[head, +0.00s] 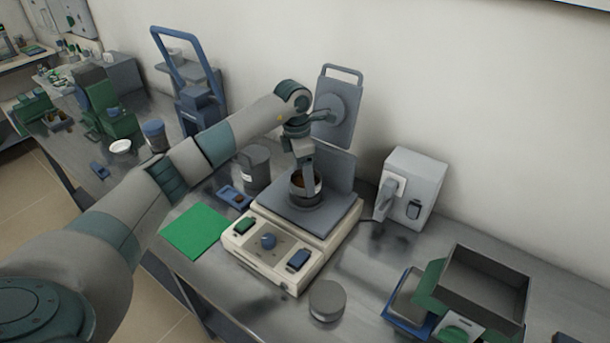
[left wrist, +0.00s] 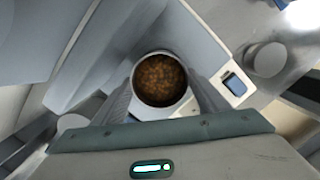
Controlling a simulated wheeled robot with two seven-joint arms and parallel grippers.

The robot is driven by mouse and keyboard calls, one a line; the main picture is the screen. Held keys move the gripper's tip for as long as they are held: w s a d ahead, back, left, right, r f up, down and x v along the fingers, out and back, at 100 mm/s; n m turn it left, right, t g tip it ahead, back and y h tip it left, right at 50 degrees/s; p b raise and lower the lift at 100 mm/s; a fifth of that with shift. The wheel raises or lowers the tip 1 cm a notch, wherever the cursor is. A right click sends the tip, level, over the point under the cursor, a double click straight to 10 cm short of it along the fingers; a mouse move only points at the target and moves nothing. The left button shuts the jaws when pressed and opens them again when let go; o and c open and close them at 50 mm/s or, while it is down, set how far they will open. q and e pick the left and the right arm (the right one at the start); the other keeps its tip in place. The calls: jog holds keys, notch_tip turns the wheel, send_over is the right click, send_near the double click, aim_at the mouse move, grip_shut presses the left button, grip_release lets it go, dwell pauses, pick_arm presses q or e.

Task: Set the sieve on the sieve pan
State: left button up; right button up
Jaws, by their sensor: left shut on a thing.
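The sieve (head: 305,194) is a short dark cylinder with brown granules inside, over the grey plate (head: 334,214) of a cream machine. My left gripper (head: 307,177) points down and is shut on the sieve. In the left wrist view the round sieve (left wrist: 161,108) shows from above, its light rim between the two fingers. I cannot make out the sieve pan separately under it, nor whether the sieve touches what is below. My right gripper is not in view.
A grey round lid-like disc (head: 327,300) lies in front of the machine (head: 283,275). A dark canister (head: 255,168) and a green mat (head: 197,231) are to the left. A white box device (head: 421,193) stands right, and a grey open bin (head: 483,293) is front right.

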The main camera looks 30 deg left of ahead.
pick_arm(q)
jog(key=shift+f+b, duration=0.3)
jog(key=o, duration=1.5)
jog(key=shift+r, duration=0.1)
jog(key=shift+r+p, duration=0.7)
jog(key=shift+r, duration=0.65)
jog(key=shift+r+p, duration=0.5)
jog(key=shift+r, duration=0.7)
jog(key=shift+r+p, duration=0.35)
jog(key=shift+r, duration=0.55)
jog(key=shift+f, duration=0.1)
